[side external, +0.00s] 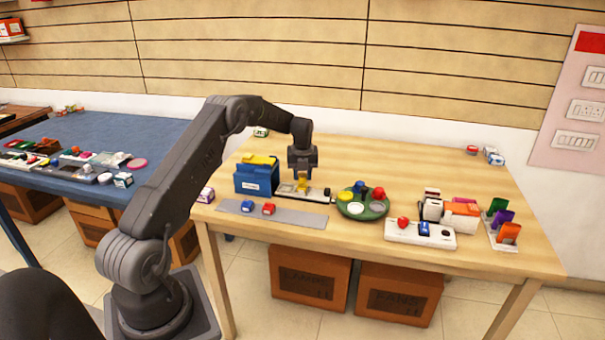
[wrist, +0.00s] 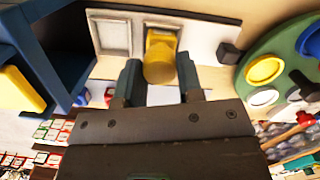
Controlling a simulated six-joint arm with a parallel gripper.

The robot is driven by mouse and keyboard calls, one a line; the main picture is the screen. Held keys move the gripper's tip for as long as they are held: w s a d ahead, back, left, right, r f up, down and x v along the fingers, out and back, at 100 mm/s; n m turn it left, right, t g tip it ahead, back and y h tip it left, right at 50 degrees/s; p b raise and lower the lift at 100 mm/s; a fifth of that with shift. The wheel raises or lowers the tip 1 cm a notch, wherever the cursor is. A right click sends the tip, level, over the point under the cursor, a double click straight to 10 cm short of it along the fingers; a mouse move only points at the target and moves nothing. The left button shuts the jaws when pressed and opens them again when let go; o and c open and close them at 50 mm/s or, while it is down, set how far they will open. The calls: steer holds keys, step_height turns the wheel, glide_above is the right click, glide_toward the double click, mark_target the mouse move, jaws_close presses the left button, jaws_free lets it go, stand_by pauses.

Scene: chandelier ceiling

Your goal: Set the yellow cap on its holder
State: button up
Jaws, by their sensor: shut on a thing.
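My gripper (side external: 302,176) is shut on the yellow cap (side external: 302,185), low over a pale plate (side external: 286,194) on the wooden table. In the wrist view the cap (wrist: 161,48) sits between the two fingers of my gripper (wrist: 159,72). It appears in front of the plate (wrist: 203,35), beside a framed square recess (wrist: 113,38). I cannot tell whether the cap touches the plate. The fingers hide part of the cap.
A blue box (side external: 256,178) with a yellow item stands left of the plate. A green round tray (side external: 363,211) with coloured round pieces stands to its right. A grey strip (side external: 236,208) with small blocks lies in front. The table's back middle is clear.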

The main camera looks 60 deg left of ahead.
steer(key=shift+f, duration=0.5)
stand_by(0.8)
steer(key=o, duration=1.4)
steer(key=shift+r, duration=3.8)
